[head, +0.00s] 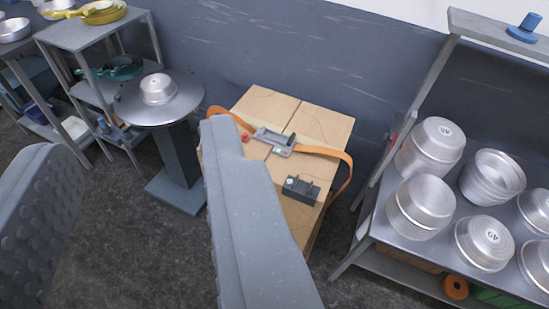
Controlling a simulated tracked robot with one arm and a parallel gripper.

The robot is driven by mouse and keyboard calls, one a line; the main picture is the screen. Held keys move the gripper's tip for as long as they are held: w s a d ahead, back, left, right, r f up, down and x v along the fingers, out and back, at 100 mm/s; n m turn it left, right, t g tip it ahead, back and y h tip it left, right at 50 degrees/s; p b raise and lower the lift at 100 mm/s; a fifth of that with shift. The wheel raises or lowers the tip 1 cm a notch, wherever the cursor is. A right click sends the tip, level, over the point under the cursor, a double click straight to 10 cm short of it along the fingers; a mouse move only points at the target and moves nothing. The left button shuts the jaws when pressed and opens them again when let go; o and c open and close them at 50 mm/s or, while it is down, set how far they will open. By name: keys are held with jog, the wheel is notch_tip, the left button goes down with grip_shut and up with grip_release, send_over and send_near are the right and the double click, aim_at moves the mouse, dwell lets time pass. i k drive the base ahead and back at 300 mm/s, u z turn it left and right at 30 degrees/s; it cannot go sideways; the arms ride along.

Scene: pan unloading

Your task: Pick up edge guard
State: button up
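A cardboard box (268,104) stands in the middle, with an orange strap (325,152) across its top. A grey buckle (273,140) sits on the strap. A small black block (300,189) lies on the box near its right edge. A small red piece (245,137) and a pale yellowish strip show by the strap. I cannot tell for sure which piece is the edge guard. My gripper (132,138) is open and empty, its grey fingers wide apart. The right finger hides the box's left part.
A round metal pedestal table (186,108) with an upside-down pan (158,88) stands left of the box. Shelves with yellow and teal items are at the far left. A metal rack (385,225) with several pans stands at right. Dark floor is free in front.

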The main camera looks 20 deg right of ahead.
aim_at(302, 191)
jog(key=z, duration=0.25)
jog(key=i, duration=1.3)
jog(key=z, duration=0.5)
